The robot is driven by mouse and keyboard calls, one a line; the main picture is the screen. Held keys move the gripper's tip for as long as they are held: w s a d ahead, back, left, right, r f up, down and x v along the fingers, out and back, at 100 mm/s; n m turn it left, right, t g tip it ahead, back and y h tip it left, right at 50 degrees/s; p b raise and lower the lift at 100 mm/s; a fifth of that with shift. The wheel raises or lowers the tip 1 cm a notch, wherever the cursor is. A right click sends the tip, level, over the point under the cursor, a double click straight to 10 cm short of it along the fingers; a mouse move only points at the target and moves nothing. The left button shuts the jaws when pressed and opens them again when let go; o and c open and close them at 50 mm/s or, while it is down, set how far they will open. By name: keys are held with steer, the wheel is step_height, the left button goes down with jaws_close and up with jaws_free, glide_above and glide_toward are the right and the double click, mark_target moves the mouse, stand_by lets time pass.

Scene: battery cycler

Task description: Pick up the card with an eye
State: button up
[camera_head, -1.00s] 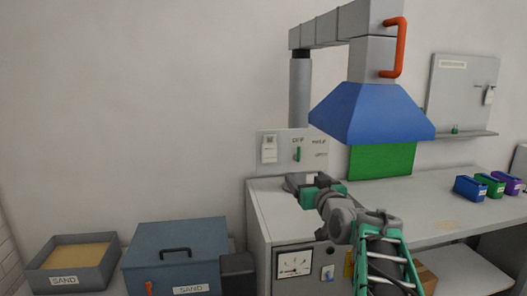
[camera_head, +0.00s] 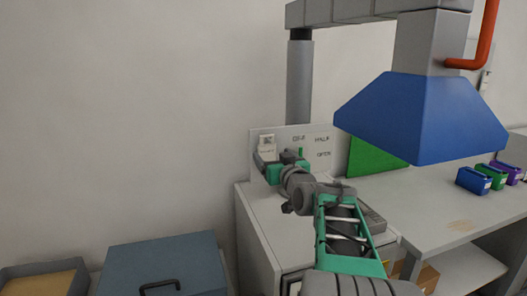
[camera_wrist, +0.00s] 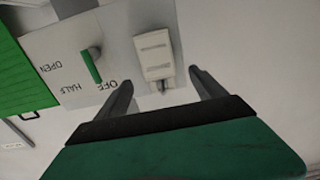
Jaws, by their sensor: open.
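A small pale card (camera_head: 267,142) is on the upright panel at the back of the cabinet. It also shows in the wrist view (camera_wrist: 154,48), with grey printed areas too small to read and a small tab at one end. I cannot make out an eye on it. My gripper (camera_head: 268,163) is at the panel just below the card. In the wrist view my gripper (camera_wrist: 160,86) is open and empty, its two dark fingers spread to either side of the card's tab end. I cannot tell if they touch it.
The panel (camera_head: 310,163) carries a green lever (camera_wrist: 92,66) beside the card, with OFF, HALF and OPEN marks. A blue hood (camera_head: 420,120) hangs at the right. A blue-grey lidded box (camera_head: 190,255) stands lower left. Small coloured bins (camera_head: 473,181) stand on the right bench.

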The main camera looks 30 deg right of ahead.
mark_target(267, 148)
steer(key=p+x, duration=0.1)
steer(key=x, duration=0.4)
steer(key=shift+d+r, duration=0.1)
steer(key=c, duration=1.4)
steer(key=shift+r, duration=0.1)
